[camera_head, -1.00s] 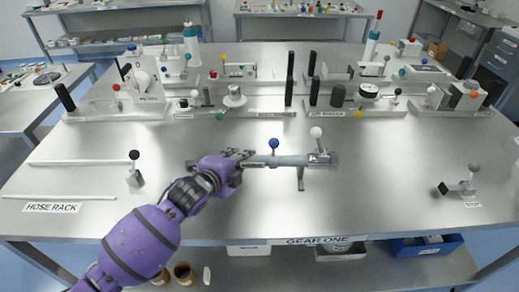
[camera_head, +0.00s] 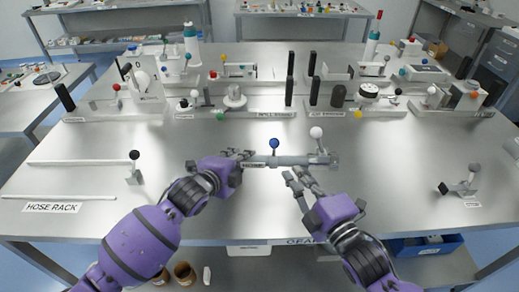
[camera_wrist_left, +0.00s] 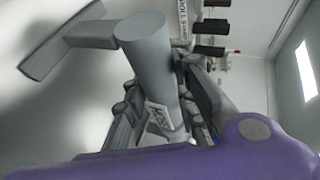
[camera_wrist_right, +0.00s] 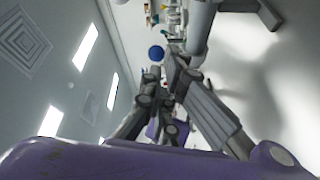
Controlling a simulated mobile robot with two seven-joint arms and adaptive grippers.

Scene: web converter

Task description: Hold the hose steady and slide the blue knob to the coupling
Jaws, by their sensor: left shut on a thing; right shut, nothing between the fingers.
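The grey hose (camera_head: 258,161) lies level across the middle of the table in the head view; its round end (camera_wrist_left: 145,35) shows large in the left wrist view. My left gripper (camera_head: 240,156) is shut on its left part. The blue knob (camera_head: 274,143) stands up from the tube, right of my left gripper; it also shows in the right wrist view (camera_wrist_right: 156,53). The coupling (camera_head: 322,159) is at the right end, with a white knob (camera_head: 316,132) above it. My right gripper (camera_head: 295,174) is shut and empty, just in front of the tube, between both knobs.
White rods (camera_head: 80,161) lie by the hose rack label at the left, near a black-knobbed stand (camera_head: 134,171). A grey-knobbed stop (camera_head: 463,184) stands at the right. Fixtures (camera_head: 233,103) line the back. The table between is clear.

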